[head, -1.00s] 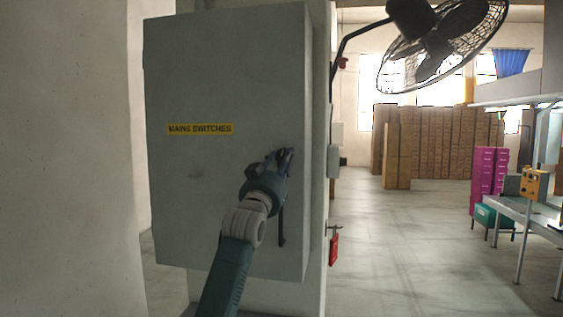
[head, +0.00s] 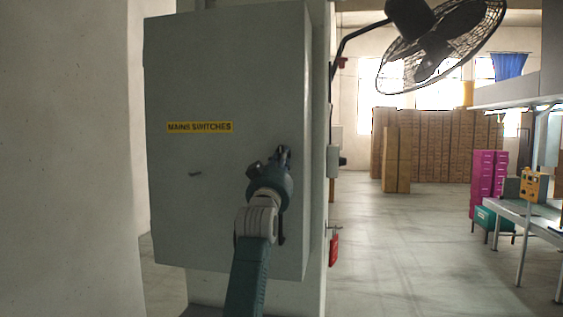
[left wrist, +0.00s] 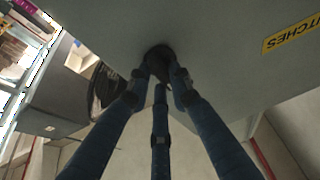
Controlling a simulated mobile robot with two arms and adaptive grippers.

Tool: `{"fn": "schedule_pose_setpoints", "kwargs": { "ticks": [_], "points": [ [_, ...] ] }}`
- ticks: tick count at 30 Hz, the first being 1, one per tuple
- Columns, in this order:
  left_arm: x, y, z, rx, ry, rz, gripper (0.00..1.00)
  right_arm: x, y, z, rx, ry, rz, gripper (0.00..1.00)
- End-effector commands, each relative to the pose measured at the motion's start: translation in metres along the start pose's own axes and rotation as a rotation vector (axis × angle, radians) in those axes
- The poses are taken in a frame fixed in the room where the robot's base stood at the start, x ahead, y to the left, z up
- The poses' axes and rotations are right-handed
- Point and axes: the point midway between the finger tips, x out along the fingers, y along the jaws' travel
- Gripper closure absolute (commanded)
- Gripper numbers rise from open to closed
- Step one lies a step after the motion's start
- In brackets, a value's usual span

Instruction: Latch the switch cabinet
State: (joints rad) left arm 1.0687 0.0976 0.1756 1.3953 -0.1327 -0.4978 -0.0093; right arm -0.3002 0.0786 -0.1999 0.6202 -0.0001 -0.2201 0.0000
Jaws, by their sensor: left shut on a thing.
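The switch cabinet (head: 220,70) is a tall grey box with a yellow "MAINS SWITCHES" label (head: 200,127) on its front. Its door looks flat against the box, but I cannot tell if a gap remains. A dark handle (head: 282,238) is on the right side of the door, mostly hidden behind my left gripper. My left gripper (head: 284,155) is at the handle, its fingers closed on it. In the left wrist view the fingers (left wrist: 160,75) meet around a dark round part of the handle (left wrist: 160,54). My right gripper is not in view.
A caged fan (head: 440,45) hangs at the upper right of the cabinet. A red tag-like thing (head: 334,249) hangs on the post beside it. Cardboard boxes (head: 440,145) stand far back. A workbench (head: 520,212) is at the right. The floor between is clear.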

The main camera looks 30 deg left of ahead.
Motion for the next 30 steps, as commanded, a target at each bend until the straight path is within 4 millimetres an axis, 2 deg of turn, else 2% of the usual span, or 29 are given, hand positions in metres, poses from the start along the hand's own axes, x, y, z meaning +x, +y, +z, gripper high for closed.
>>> {"fn": "schedule_pose_setpoints", "kwargs": {
  "ticks": [1, 2, 3, 4, 5, 13, 17, 23, 30],
  "points": [
    [0.001, -0.001, -0.009, -0.003, 0.017, -0.002, 1.00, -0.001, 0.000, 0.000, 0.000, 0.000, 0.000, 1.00],
    [0.001, -0.002, -0.010, -0.003, 0.017, -0.002, 0.76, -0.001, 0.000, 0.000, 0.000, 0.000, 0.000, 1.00],
    [0.001, -0.002, -0.010, -0.003, 0.018, -0.002, 0.68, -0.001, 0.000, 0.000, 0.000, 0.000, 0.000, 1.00],
    [0.001, -0.002, -0.010, -0.003, 0.018, -0.002, 0.62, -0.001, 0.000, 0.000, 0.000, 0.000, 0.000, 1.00],
    [0.001, -0.001, -0.010, -0.003, 0.018, -0.001, 0.60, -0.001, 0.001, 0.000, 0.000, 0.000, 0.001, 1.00],
    [0.000, 0.000, -0.005, -0.001, 0.009, 0.000, 0.60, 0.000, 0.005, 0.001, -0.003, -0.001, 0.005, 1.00],
    [-0.007, 0.000, -0.003, 0.000, 0.007, 0.000, 0.60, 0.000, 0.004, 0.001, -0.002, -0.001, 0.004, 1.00],
    [-0.036, 0.000, -0.003, -0.001, 0.009, 0.001, 0.60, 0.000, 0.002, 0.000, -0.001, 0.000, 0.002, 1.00],
    [-0.083, -0.001, -0.004, -0.001, 0.011, 0.000, 0.60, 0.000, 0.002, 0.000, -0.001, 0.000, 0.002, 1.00]
  ]
}}
